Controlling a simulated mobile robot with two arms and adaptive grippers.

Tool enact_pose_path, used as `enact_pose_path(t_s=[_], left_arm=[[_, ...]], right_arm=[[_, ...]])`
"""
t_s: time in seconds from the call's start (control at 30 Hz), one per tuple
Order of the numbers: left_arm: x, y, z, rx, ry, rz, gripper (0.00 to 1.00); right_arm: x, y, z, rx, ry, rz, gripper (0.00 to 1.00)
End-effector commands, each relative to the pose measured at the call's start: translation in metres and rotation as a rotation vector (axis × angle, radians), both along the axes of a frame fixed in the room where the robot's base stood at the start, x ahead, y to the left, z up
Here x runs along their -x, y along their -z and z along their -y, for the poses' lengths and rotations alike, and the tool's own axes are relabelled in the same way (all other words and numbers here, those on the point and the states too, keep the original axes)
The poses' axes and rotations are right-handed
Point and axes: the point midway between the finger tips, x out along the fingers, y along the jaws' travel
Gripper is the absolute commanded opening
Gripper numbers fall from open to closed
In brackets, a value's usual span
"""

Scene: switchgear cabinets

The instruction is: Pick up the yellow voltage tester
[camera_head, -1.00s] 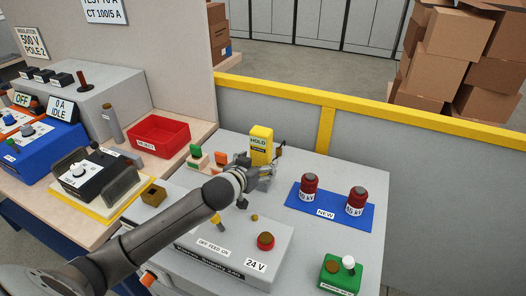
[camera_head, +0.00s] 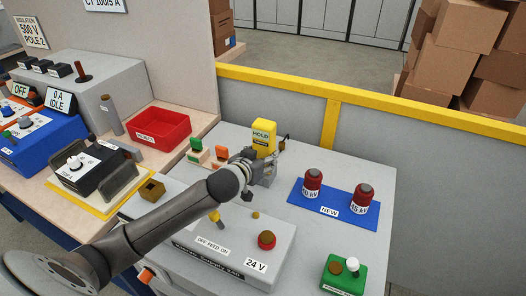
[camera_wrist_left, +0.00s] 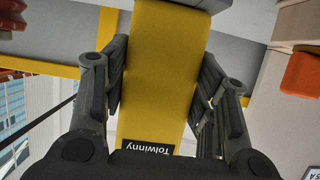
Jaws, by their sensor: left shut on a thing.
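The yellow voltage tester (camera_head: 264,136), with a dark "HOLD" marking, stands upright near the back of the grey bench top. My left gripper (camera_head: 262,165) is at its lower part, coming in from the front left. In the left wrist view the tester (camera_wrist_left: 160,75) fills the middle, and the two fingers of my left gripper (camera_wrist_left: 160,95) are closed against its sides. The tester's base is partly hidden by the gripper in the head view. I cannot tell whether it is clear of the surface. My right gripper is not in view.
Red cylinders (camera_head: 312,182) stand on a blue "NEW" mat (camera_head: 329,211) to the right. Green and orange blocks (camera_head: 220,153) are close left of my gripper. A grey 24 V box (camera_head: 240,246) lies under my arm. A yellow-topped barrier (camera_head: 400,98) runs behind the bench.

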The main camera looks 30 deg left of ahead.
Motion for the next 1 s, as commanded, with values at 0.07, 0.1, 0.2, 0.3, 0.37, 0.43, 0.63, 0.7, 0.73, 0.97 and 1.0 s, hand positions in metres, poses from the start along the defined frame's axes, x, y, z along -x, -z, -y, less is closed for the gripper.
enact_pose_path(t_s=[0.07, 0.1, 0.2, 0.3, 0.37, 0.43, 0.63, 0.7, 0.73, 0.97, 1.0], left_arm=[[0.001, 0.002, 0.0, 0.001, 0.0, -0.006, 0.22], [0.001, 0.001, 0.0, 0.001, 0.0, -0.006, 0.22], [0.0, -0.006, 0.0, 0.002, -0.001, -0.002, 0.22], [0.0, -0.017, 0.0, 0.001, 0.001, 0.001, 0.22], [0.0, -0.026, 0.001, 0.002, 0.0, 0.002, 0.22], [0.004, -0.038, -0.006, -0.002, -0.001, 0.001, 0.22], [0.023, -0.076, -0.033, -0.006, -0.002, 0.002, 0.22], [0.031, -0.092, -0.043, -0.007, -0.001, 0.002, 0.22], [0.035, -0.091, -0.049, -0.007, -0.002, -0.003, 0.22], [0.059, -0.108, -0.082, -0.005, -0.001, -0.005, 0.22], [0.062, -0.11, -0.086, -0.004, -0.002, -0.005, 0.22]], right_arm=[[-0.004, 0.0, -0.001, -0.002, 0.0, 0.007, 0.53], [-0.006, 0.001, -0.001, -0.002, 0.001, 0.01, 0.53], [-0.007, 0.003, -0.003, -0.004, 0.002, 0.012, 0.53], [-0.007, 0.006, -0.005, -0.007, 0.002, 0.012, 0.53], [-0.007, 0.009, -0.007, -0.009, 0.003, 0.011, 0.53], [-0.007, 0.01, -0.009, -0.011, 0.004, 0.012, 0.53], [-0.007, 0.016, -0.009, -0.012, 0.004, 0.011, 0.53], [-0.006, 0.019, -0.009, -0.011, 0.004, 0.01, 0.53], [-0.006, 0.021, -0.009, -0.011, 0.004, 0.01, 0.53], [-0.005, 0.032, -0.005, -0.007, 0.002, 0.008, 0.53], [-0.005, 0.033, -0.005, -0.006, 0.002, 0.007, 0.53]])
